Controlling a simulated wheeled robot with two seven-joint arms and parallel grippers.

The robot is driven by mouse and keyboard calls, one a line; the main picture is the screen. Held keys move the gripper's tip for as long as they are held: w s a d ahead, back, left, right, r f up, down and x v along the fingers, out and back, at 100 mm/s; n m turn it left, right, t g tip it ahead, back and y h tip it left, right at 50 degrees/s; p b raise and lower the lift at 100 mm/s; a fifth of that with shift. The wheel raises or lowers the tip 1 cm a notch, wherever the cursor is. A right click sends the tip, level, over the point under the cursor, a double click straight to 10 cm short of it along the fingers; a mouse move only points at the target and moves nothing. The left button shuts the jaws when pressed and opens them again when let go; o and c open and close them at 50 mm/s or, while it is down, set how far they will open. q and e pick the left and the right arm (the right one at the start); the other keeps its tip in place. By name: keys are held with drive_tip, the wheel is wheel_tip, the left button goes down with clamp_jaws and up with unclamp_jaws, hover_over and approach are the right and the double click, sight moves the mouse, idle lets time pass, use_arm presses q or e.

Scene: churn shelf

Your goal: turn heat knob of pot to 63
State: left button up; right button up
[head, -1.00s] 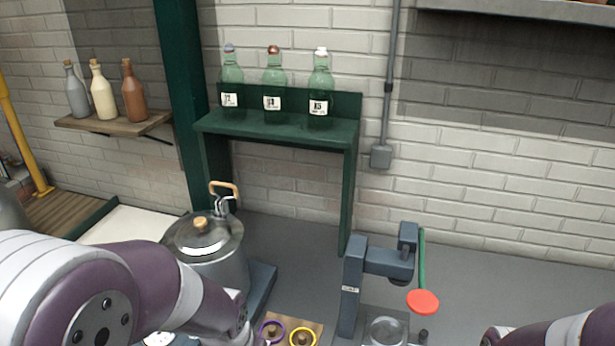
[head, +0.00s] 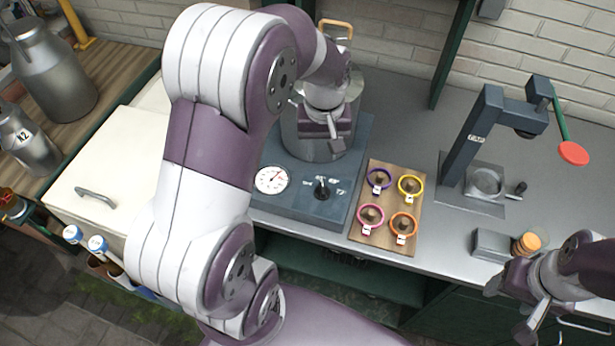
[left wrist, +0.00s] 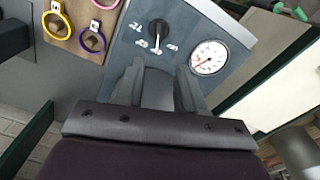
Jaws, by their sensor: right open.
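The metal pot (head: 305,132) stands on a blue-grey heater base, partly hidden behind my left arm. The base's front panel has a black heat knob (head: 321,188) with small number labels around it, too small to read surely. A white round gauge (head: 271,180) with a red needle sits left of the knob. My left gripper (head: 336,143) is above the panel, behind the knob and apart from it. In the left wrist view its fingers (left wrist: 158,88) are spread and empty, with the knob (left wrist: 158,32) beyond the tips. My right gripper (head: 522,308) is open and empty at the lower right.
A wooden board (head: 387,236) with several coloured rings lies right of the base. A tap stand (head: 470,140) with a red-ended lever is further right. A small grey box (head: 492,246) and a round orange-topped item (head: 527,243) are near the right gripper. A cream cabinet (head: 110,175) is left.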

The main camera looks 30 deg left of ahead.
sight(323, 188)
use_arm(q)
drive_tip(key=shift+n, duration=0.4)
drive_tip(key=f, duration=0.4)
drive_tip(key=f+p, duration=0.1)
drive_tip(key=f, duration=0.7)
drive_tip(key=shift+d, duration=0.3)
drive_tip(key=shift+d+f, duration=0.15)
drive_tip(key=shift+f, duration=0.1)
drive_tip(key=shift+c, duration=0.6)
clamp_jaws()
